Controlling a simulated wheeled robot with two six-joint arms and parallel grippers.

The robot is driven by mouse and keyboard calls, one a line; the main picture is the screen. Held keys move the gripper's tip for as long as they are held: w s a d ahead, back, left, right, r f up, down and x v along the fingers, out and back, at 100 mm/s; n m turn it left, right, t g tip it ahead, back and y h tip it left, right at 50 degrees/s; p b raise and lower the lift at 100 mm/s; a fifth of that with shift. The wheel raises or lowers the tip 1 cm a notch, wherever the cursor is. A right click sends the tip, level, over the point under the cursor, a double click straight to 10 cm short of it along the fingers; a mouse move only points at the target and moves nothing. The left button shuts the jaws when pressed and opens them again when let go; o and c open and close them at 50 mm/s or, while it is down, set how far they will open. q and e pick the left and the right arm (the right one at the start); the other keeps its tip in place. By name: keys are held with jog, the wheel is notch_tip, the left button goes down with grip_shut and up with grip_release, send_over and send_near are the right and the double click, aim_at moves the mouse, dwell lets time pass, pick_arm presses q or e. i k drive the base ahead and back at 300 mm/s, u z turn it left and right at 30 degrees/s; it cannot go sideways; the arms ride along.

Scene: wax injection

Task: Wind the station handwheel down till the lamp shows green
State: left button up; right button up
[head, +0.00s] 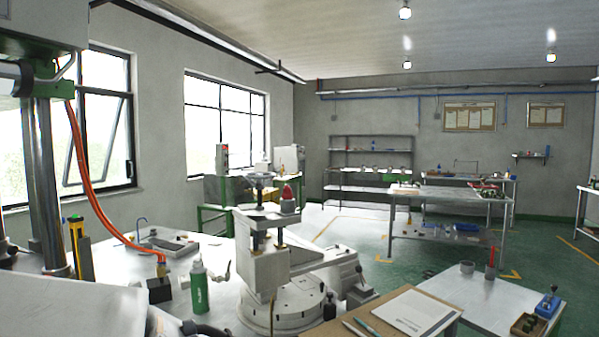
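A pale grey station (262,268) with a round base (285,312) stands on the bench at the lower middle. On top, a small grey wheel-like disc (260,177) sits on an upright spindle; it looks like the handwheel, but it is small and I cannot be sure. A red dome (287,192) on a grey collar stands beside it on the top plate and looks like the lamp; no green light shows there. Black knobs (330,308) stand by the base at right. Neither of my grippers can be made out.
A green bottle (199,288) and a dark block (159,290) with an orange hose (92,190) stand left of the station. A clipboard with paper (415,312) and pens lies close at right. A side table (485,297) holds cups and a wooden box.

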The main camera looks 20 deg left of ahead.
aim_at(260, 177)
jog(key=i, duration=0.95)
jog(key=z, duration=0.1)
